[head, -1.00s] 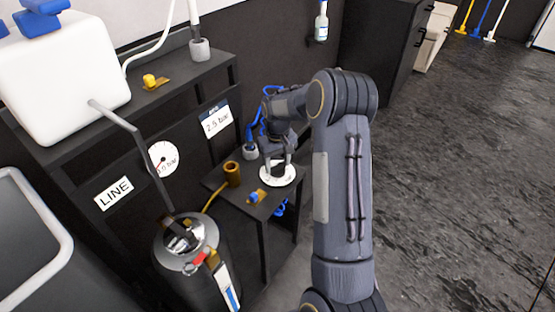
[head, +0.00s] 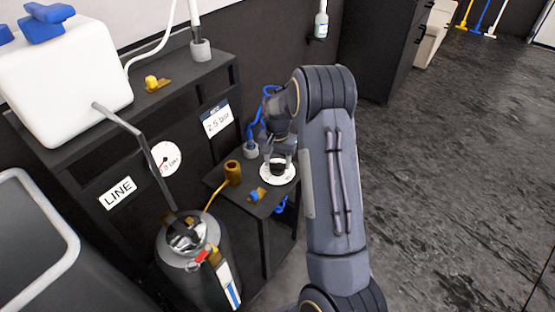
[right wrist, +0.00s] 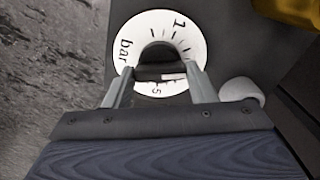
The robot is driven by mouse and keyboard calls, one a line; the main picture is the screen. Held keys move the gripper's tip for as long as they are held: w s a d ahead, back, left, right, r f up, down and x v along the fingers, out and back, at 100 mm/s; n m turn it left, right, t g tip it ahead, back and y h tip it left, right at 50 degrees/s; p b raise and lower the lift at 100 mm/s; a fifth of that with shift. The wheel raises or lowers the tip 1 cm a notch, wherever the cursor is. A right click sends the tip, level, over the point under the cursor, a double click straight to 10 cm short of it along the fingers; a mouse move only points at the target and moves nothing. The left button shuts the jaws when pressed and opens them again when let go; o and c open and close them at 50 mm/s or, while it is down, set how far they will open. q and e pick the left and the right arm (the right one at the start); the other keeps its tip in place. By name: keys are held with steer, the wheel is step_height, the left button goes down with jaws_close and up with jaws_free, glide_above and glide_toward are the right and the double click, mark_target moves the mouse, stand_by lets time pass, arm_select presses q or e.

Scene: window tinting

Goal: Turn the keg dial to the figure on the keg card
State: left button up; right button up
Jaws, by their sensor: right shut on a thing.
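The keg dial is a white disc (head: 267,177) with a black knob (right wrist: 158,53), lying on the low black side table. In the right wrist view the dial face (right wrist: 137,30) shows "1", "bar" and a "5" mark around its edge. My right gripper (right wrist: 160,73) comes down from above and is shut on the knob, one finger on each side, hiding part of the scale. It also shows in the head view (head: 279,161). The keg card (head: 216,120), on the black panel, reads 2.5 bar. My left gripper is not in view.
A round gauge (head: 164,159) is on the panel beside a "LINE" label (head: 118,193); its figure is too small to read. A metal keg (head: 190,255) stands in front. A brass cup (head: 233,172) and a blue-handled valve (head: 256,195) are near the dial.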

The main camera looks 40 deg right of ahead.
steer(key=shift+w, duration=0.1)
stand_by(0.4)
steer(key=o, duration=1)
steer(key=shift+r+p, duration=0.5)
steer(key=shift+r, duration=3.4)
step_height(320, 180, up, 12)
steer(key=n+t+y+p, duration=0.2)
steer(key=p, duration=0.2)
glide_above(277, 163)
steer(key=s+a, duration=0.5)
steer(key=s, duration=0.1)
steer(key=s+a+r+n+t+p, duration=0.1)
steer(key=s+a+r+p, duration=0.1)
steer(key=s+a+r, duration=0.35)
steer(key=s+a+r+n+t+p, duration=0.1)
steer(key=s+a+r+n+p, duration=0.1)
steer(key=s, duration=0.3)
steer(key=s+a+r+n+y+p, duration=0.1)
steer(key=s+a+r+n+p, duration=0.1)
steer(key=s+a, duration=0.3)
steer(key=s+a+r+n+t+p, duration=0.1)
steer(key=s+a+n+p, duration=0.1)
steer(key=s+a, duration=0.2)
steer(key=shift+s+a+r+t+y, duration=0.2)
steer(key=shift+s+r+t+y, duration=0.15)
steer(key=shift+s, duration=0.45)
